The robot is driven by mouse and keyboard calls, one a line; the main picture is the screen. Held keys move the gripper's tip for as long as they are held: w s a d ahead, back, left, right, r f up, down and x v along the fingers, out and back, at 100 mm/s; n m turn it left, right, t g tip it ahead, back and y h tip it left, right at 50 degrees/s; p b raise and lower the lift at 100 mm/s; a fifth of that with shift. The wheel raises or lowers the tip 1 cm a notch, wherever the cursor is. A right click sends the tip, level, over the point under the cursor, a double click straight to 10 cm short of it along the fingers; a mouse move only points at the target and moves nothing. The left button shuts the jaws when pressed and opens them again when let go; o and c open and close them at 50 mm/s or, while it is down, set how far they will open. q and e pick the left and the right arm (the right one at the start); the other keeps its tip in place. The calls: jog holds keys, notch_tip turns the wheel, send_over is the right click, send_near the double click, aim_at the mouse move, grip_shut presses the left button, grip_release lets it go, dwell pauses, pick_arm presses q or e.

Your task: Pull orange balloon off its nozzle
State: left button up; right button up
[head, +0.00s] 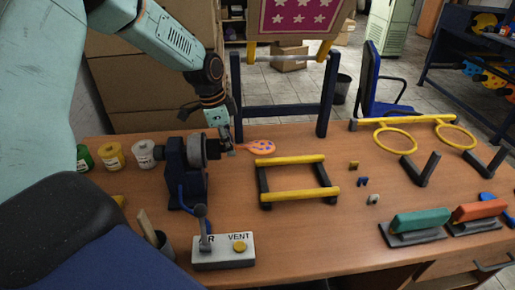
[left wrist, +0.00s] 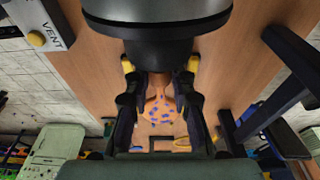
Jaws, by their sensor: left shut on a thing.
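The orange balloon (head: 262,147) with purple spots lies flat and limp, pointing right from the blue pump stand (head: 186,180) in the head view. It also shows between my fingers in the left wrist view (left wrist: 162,110). My left gripper (head: 227,146) is at the balloon's left end, beside the stand's grey round part (head: 196,150), and is shut on the balloon's neck. In the left wrist view the gripper (left wrist: 160,76) has a finger on each side of the neck. The nozzle is hidden, so I cannot tell whether the neck is on it. My right gripper is not in view.
A control box (head: 224,252) marked VENT, with a lever, stands in front. A yellow-barred frame (head: 298,160) is right of the balloon. Paint jars (head: 113,156) stand left of the pump. Green and orange-handled stamps (head: 420,222) lie front right.

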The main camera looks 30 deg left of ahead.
pick_arm(q)
grip_shut()
jog(key=shift+d, duration=0.1)
dwell(0.4)
jog(key=shift+w+d+b, duration=0.3)
jog(key=shift+w+d, duration=0.1)
jog(key=shift+d, duration=0.05)
notch_tip(320, 180, up, 9)
jog(key=p, duration=0.8)
notch_tip(320, 180, up, 8)
jog(key=p, duration=0.1)
jog(key=shift+p, duration=0.35)
dwell(0.5)
